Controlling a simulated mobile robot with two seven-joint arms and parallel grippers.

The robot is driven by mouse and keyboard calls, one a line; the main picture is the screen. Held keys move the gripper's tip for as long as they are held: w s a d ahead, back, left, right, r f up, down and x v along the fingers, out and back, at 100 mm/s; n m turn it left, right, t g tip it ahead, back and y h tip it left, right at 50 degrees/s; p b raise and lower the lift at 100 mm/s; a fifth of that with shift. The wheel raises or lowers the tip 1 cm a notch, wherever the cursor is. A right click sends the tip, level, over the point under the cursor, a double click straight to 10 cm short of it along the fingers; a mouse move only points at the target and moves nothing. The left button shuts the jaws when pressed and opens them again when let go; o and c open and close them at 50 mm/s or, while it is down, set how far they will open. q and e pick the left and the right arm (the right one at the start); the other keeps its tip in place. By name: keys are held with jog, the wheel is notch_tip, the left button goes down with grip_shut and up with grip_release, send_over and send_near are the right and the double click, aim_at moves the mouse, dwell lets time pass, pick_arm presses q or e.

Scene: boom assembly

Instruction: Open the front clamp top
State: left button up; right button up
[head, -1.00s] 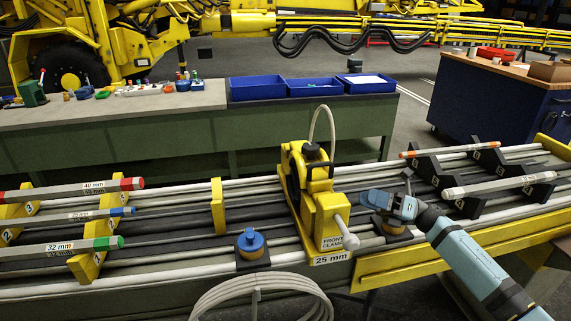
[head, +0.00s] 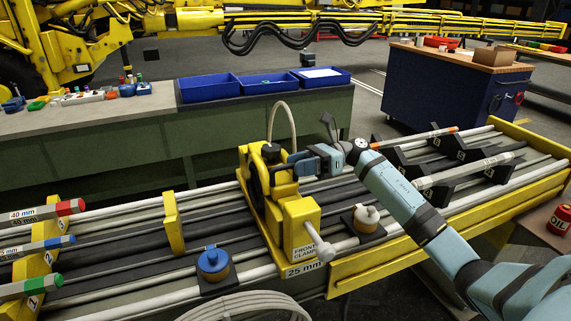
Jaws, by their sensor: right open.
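The yellow front clamp (head: 298,222) stands on the rails in the middle, with its "FRONT CLAMP" and "25 mm" labels facing me. Its yellow and black top (head: 256,163) is at the back of the body and looks down; a pale hose arches up from it. A white-tipped lever (head: 318,243) sticks out at the front. My right gripper (head: 290,166) reaches in from the right, open, with its fingers at the right side of the clamp top. The fingers partly hide the top's handle, and I cannot tell whether they touch it. My left gripper is out of view.
A blue-capped fitting (head: 213,262) stands left of the clamp and a cream-capped one (head: 366,217) right of it, under my arm. Coloured-ended rods (head: 40,212) lie at left. Black notched holders (head: 448,150) are at right. Blue bins (head: 270,84) sit on the bench behind.

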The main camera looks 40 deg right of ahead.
aim_at(286, 168)
jog(key=shift+x, duration=1.25)
jog(key=shift+w+a, duration=0.1)
jog(key=shift+a, duration=0.4)
